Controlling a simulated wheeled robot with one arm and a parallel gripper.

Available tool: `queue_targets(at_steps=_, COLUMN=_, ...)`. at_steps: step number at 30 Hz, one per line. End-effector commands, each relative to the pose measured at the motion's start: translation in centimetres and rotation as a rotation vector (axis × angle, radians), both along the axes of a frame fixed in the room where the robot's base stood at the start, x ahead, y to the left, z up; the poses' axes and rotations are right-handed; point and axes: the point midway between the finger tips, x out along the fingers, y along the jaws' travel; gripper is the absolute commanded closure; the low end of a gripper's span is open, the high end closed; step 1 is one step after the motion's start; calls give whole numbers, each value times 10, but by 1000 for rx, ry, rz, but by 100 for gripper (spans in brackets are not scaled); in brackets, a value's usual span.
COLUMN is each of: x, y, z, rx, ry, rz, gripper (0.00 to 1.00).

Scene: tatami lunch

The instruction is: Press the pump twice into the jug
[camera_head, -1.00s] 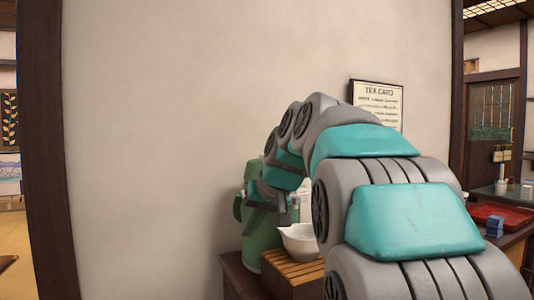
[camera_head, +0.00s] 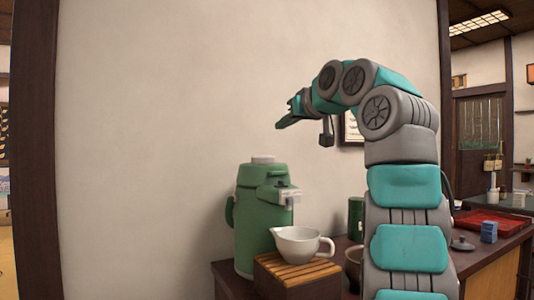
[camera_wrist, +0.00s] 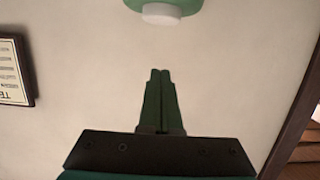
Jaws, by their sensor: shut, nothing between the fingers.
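A green pump pot (camera_head: 262,225) stands upright on the dark counter, with a pale knob (camera_head: 263,158) on its top and a spout facing right. A white jug (camera_head: 297,243) with a handle sits on a slatted wooden stand (camera_head: 297,271), beside the pot and below its spout. In the wrist view the fingers (camera_wrist: 161,74) are together and empty. The pot's green top and pale knob (camera_wrist: 162,14) show at that view's upper edge.
A dark green canister (camera_head: 356,219) stands right of the jug, partly behind my arm. A red tray (camera_head: 487,222), a blue block (camera_head: 489,232) and a dark lid (camera_head: 462,244) lie farther right. A framed card (camera_wrist: 14,70) hangs on the wall. The wall left of the pot is bare.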

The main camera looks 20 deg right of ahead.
Motion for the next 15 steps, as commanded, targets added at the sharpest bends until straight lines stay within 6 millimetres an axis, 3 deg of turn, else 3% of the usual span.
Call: queue_targets(at_steps=15, x=6, y=-1, z=0, rx=-5, ry=-4, rz=0, gripper=100)
